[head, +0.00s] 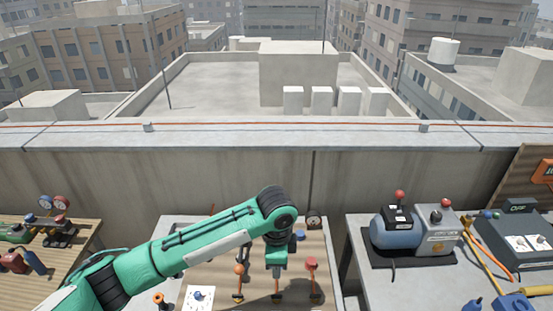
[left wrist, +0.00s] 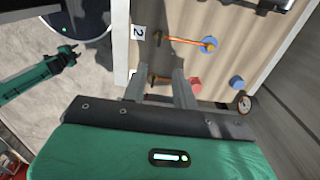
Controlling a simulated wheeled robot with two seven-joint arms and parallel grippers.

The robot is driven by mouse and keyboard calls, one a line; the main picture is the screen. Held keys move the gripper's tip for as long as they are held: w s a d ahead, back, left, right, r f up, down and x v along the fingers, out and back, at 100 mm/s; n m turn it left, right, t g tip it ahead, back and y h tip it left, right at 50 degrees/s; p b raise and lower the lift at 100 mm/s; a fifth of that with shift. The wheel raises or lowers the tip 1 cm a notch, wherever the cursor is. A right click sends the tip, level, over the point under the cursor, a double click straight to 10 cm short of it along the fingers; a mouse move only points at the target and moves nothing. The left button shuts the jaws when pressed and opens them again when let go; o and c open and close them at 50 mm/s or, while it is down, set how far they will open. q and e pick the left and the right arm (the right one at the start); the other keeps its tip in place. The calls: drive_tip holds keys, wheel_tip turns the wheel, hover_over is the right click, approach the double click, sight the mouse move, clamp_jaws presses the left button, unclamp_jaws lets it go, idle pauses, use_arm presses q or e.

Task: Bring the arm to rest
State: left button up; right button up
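My left arm (head: 190,245) comes in from the left, and its green left gripper (head: 277,270) points down over the middle of a wooden board (head: 225,268). In the left wrist view the two grey fingers (left wrist: 163,78) stand apart, with nothing seen held between them. An orange fitting lies near the fingertips; I cannot tell whether they touch it.
A round gauge (head: 314,220) stands at the board's back edge. To the right, a table holds a blue and grey pump (head: 410,230) and a dark box (head: 520,240). A wooden table (head: 75,262) with gauges is at left. A concrete parapet (head: 180,170) runs behind.

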use_arm(q)
drive_tip(key=s+f+n+t+h, duration=0.1)
drive_tip(key=s+f+n+h, duration=0.35)
drive_tip(key=s, duration=0.55)
drive_tip(key=s+a+f+n+t+y, duration=0.1)
drive_tip(key=s+a+f+n+y, duration=0.1)
drive_tip(key=s+a+n, duration=0.75)
drive_tip(key=s+a+f+n+t+y, duration=0.25)
drive_tip(key=s+a, duration=0.35)
drive_tip(key=a, duration=0.8)
wheel_tip(320, 180, down, 31)
drive_tip(key=g, duration=0.2)
drive_tip(key=s+a+f+g, duration=0.1)
drive_tip(key=s+a+f, duration=0.2)
drive_tip(key=s+f, duration=1.7)
drive_tip(key=shift+f+m+b, duration=0.35)
drive_tip(key=shift+f+b, duration=0.05)
drive_tip(key=shift+f, duration=0.05)
